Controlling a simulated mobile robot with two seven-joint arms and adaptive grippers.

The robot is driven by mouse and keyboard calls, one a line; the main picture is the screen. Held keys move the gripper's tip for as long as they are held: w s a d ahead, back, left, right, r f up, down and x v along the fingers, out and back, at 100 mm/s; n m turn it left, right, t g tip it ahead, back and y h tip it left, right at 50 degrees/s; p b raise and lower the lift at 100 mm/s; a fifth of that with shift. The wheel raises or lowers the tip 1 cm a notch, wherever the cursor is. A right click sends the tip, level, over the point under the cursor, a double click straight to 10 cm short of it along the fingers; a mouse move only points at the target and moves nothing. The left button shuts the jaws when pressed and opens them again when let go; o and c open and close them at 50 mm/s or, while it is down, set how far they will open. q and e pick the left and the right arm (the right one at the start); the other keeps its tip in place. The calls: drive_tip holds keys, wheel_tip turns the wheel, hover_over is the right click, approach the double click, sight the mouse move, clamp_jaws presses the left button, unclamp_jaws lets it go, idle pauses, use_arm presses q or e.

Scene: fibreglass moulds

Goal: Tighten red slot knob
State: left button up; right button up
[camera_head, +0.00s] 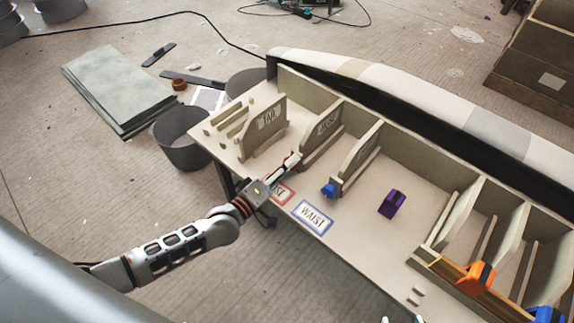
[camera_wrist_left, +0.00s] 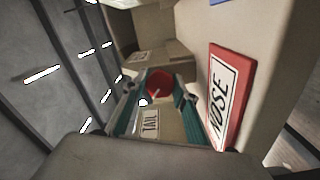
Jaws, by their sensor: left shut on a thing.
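The red knob (camera_wrist_left: 159,84) shows in the left wrist view between the teal-padded fingers of my left gripper (camera_wrist_left: 158,100). In the head view my left gripper (camera_head: 290,163) reaches over the front of the mould table, beside a divider, and is shut on the red knob, which it mostly hides there. The red-framed NOSE label (camera_wrist_left: 222,95) lies close beside the gripper. Small pale tips at the bottom edge of the head view may belong to my right gripper (camera_head: 402,320); its jaws cannot be made out.
A blue knob (camera_head: 328,191) sits on another divider's front end. A purple block (camera_head: 392,204) lies on the table, and an orange clamp (camera_head: 475,278) is at the right. The blue-framed WAIST label (camera_head: 312,216) is near the front edge. Grey bins (camera_head: 182,140) stand behind left.

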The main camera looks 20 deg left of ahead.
use_arm(q)
drive_tip(key=shift+r+m, duration=0.2)
drive_tip(key=shift+m, duration=0.8)
drive_tip(key=shift+m+p, duration=0.45)
drive_tip(key=shift+m, duration=0.45)
drive_tip(key=m, duration=0.2)
drive_tip(key=shift+f+m+p, duration=0.1)
drive_tip(key=shift+m+p, duration=0.2)
drive_tip(key=shift+m, duration=0.5)
drive_tip(key=m, duration=0.3)
drive_tip(key=shift+f+m+p, duration=0.1)
drive_tip(key=shift+m+p, duration=0.3)
drive_tip(key=m, duration=0.3)
drive_tip(key=shift+m, duration=0.3)
drive_tip(key=m, duration=0.3)
drive_tip(key=shift+m, duration=0.3)
drive_tip(key=m, duration=0.4)
drive_tip(key=shift+a+f, duration=0.1)
drive_tip(key=shift+m, duration=1.1)
drive_tip(key=shift+m+b, duration=0.45)
drive_tip(key=shift+m, duration=0.95)
use_arm(e)
drive_tip(key=shift+s+d+f+h, duration=0.15)
drive_tip(key=shift+d+f, duration=0.05)
drive_tip(key=shift+d, duration=0.2)
drive_tip(key=shift+s+d+f+h, duration=0.1)
drive_tip(key=shift+d+f+h, duration=0.05)
drive_tip(key=shift+d, duration=0.2)
drive_tip(key=shift+w+r, duration=0.1)
drive_tip(key=shift+r, duration=0.1)
